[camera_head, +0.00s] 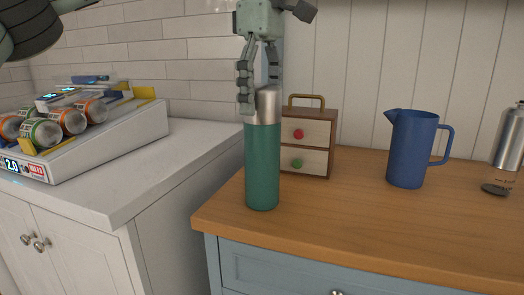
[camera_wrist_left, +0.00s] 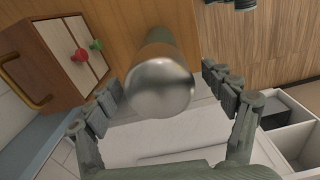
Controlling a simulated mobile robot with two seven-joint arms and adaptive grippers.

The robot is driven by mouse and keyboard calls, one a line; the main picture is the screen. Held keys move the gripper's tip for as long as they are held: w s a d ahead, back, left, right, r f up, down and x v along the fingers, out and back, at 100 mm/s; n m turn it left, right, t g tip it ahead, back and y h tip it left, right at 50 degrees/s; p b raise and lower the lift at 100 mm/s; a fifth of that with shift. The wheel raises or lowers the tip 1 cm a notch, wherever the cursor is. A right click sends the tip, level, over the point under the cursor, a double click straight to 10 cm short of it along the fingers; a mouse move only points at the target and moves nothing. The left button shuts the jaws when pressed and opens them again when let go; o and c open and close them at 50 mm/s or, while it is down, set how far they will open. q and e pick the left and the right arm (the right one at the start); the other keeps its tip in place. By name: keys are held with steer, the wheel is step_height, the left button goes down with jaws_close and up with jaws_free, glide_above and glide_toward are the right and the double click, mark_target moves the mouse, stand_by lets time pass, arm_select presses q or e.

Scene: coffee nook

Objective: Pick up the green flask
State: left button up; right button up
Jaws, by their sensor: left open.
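The green flask (camera_head: 262,160) stands upright near the left end of the wooden counter, with a silver top. My left gripper (camera_head: 259,92) is above it, pointing down, with its fingers at the height of the silver top. In the left wrist view the flask's round silver top (camera_wrist_left: 160,88) lies between the two fingers of my left gripper (camera_wrist_left: 166,92). Gaps show on both sides there, so the gripper is open and not closed on it. The flask's lower body is mostly hidden behind its top in that view. My right gripper is not identifiable in either view.
A small two-drawer wooden box (camera_head: 308,140) with a handle stands close behind the flask. A blue pitcher (camera_head: 408,150) and a silver bottle (camera_head: 509,140) stand further right on the wooden counter (camera_head: 350,225). A white can rack (camera_head: 110,138) sits on the white counter at left.

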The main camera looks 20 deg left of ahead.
arm_select(q)
steer(key=shift+f, duration=0.3)
steer(key=shift+c, duration=0.6)
jaws_close()
steer(key=shift+r, duration=0.1)
